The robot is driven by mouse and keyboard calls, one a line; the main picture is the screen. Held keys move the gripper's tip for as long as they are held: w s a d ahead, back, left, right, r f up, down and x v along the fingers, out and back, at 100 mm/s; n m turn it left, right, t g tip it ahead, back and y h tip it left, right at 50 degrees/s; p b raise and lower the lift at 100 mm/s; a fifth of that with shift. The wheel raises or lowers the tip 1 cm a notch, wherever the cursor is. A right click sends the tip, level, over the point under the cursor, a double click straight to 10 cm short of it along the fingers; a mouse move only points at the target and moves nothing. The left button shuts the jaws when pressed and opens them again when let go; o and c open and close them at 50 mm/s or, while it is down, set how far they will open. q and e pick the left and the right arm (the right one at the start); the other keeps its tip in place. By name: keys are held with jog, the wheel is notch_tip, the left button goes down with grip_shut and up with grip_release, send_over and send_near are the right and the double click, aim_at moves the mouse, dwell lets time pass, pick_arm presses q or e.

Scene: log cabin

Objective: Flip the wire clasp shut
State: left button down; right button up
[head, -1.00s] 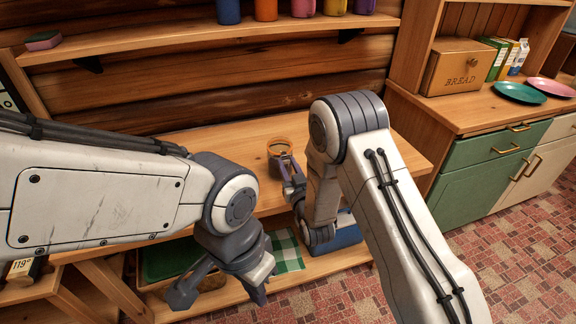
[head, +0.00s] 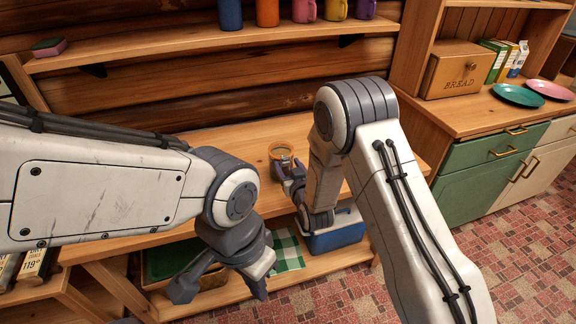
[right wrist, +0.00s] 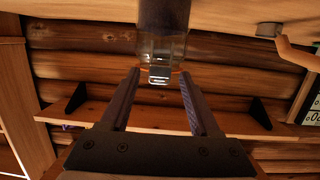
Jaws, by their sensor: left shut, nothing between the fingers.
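A glass jar (head: 281,152) with an orange ring at its top stands on the wooden bench. In the right wrist view, which is upside down, the jar (right wrist: 163,46) has dark contents and a bright metal wire clasp (right wrist: 159,74) on its near side. I cannot tell how far the clasp is closed. My right gripper (head: 291,172) is at the jar's near side; in its wrist view the gripper (right wrist: 160,80) is open, with the clasp between its fingertips and no clear contact. My left gripper (head: 258,290) is shut and empty, low in front of the bench and away from the jar.
A blue cooler (head: 337,236) and a green checked cloth (head: 288,252) are on the lower shelf. A wall shelf (head: 150,42) with several coloured mugs runs behind. A green cabinet (head: 480,180) stands at right. The bench top left of the jar is clear.

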jog(key=shift+s, duration=0.1)
jog(key=b+v, duration=0.1)
jog(key=v, duration=0.9)
jog(key=shift+s+r, duration=0.1)
jog(key=shift+r, duration=0.05)
dwell(0.3)
jog(key=s+a+r+n+g+p, duration=0.1)
jog(key=s+a+r+g+p, duration=0.15)
jog(key=s+g, duration=0.2)
jog(key=s+a+r+n+g+p, duration=0.1)
jog(key=s+a+r+g+p, duration=0.1)
jog(key=s+r+g, duration=0.3)
jog(key=s+d+r+n+g+h+p, duration=0.1)
jog(key=s+d+r+g, duration=0.1)
jog(key=s, duration=0.8)
jog(key=s+d+r+n+g+h+p, duration=0.1)
jog(key=s+d+r+g+h, duration=0.1)
jog(key=s, duration=0.8)
notch_tip(320, 180, up, 3)
jog(key=shift+d+f+g, duration=0.25)
jog(key=shift+d+g, duration=0.5)
jog(key=shift+d, duration=0.5)
